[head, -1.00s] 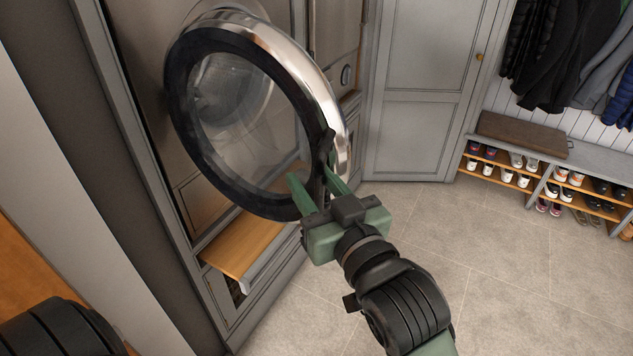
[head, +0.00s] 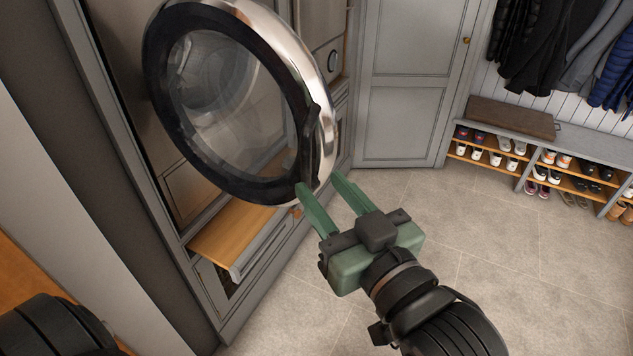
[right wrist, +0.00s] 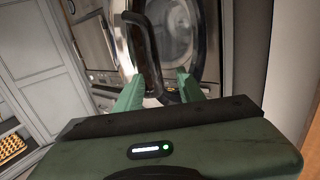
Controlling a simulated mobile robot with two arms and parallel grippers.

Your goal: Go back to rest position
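My right gripper (head: 318,190) is green and black. Its two fingers are spread apart with nothing between them, just below and in front of the lower right rim of the round washer door (head: 157,110). The door stands open, with a chrome outer ring, a dark inner ring and clear glass. Its dark handle (head: 309,140) is beyond the fingertips. In the right wrist view the fingers (right wrist: 158,90) are apart, with the dark handle (right wrist: 143,50) ahead of them. My left gripper is not in view; only a dark part of my own body shows at the lower left.
A wooden pull-out shelf (head: 225,236) juts out below the door. A grey cabinet (head: 400,120) stands behind. A boot bench (head: 590,143) with several shoes and a brown cushion (head: 510,116) is at the right, under hanging coats (head: 550,50). The tiled floor (head: 490,260) is clear.

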